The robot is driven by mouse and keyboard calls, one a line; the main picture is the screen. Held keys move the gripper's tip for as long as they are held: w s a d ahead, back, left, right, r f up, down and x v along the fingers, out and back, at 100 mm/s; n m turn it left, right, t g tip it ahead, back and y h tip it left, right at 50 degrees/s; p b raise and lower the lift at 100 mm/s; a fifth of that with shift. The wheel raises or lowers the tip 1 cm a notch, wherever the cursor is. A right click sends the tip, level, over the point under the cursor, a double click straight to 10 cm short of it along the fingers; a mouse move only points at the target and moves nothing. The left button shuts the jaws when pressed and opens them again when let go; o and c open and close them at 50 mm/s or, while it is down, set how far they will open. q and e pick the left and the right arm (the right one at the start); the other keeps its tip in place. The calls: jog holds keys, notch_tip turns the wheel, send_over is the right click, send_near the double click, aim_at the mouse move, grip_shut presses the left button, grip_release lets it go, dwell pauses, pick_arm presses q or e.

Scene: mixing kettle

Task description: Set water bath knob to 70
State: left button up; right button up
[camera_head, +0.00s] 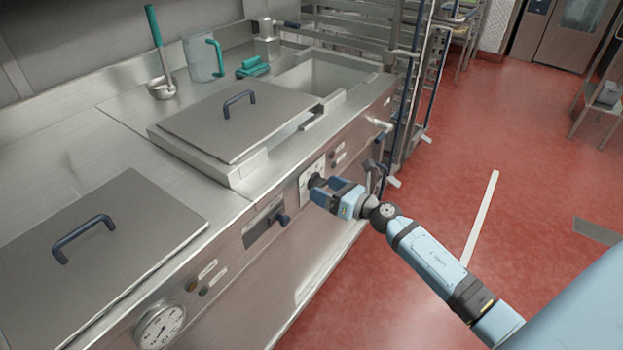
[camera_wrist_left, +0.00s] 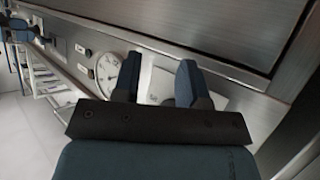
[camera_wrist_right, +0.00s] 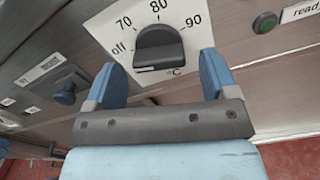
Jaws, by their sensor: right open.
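In the head view the plate (camera_head: 305,189) is on the counter front, with the knob partly hidden. My right gripper (camera_wrist_right: 161,72) is open, its fingers apart on either side of the knob's lower part; contact is unclear. It also shows at the panel in the head view (camera_head: 327,190). My left gripper (camera_wrist_left: 158,78) is open and empty in the left wrist view.
A round gauge (camera_head: 160,327) is on the near front. Two lids (camera_head: 238,122) (camera_head: 90,262) cover the counter. The red floor (camera_head: 420,210) is open.

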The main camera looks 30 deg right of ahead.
jog(key=shift+w, duration=0.1)
jog(key=shift+x, duration=0.9)
jog(key=shift+c, duration=0.2)
